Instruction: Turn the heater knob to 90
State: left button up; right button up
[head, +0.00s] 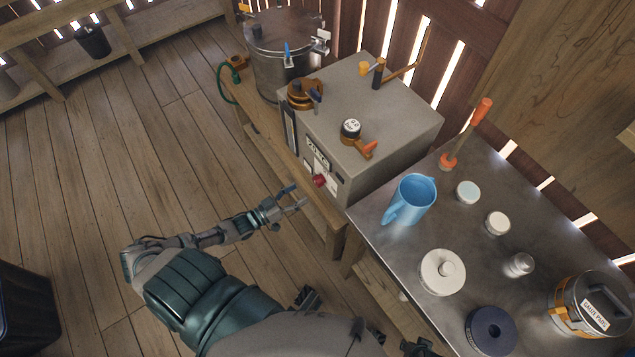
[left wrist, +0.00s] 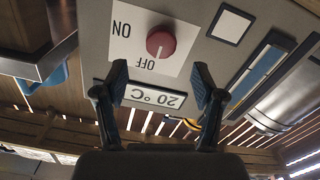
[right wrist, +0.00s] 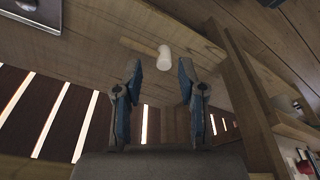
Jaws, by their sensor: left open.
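The heater (head: 385,115) is a grey metal box on a low wooden bench. Its front carries a red round knob (head: 320,181) on a white plate, with a small display (head: 318,156) above it. My right gripper (right wrist: 160,75) is open and empty, away from the heater.
A metal table (head: 390,245) right of the heater holds a blue jug (head: 411,199), several lids and an orange-handled tool (head: 466,133). A steel pot (head: 284,52) stands behind the heater. A white-headed mallet (right wrist: 164,57) shows beyond my right gripper.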

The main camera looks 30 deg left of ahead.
aim_at(316, 184)
pick_arm(q)
jog(key=b+x, duration=0.1)
jog(key=x, duration=0.7)
jog(key=shift+f, duration=0.1)
jog(key=shift+w+d, duration=0.1)
jog(key=shift+d, duration=0.25)
jog(key=shift+a, duration=0.1)
pick_arm(e)
jog(key=v, duration=0.3)
jog(key=shift+d+r, duration=0.25)
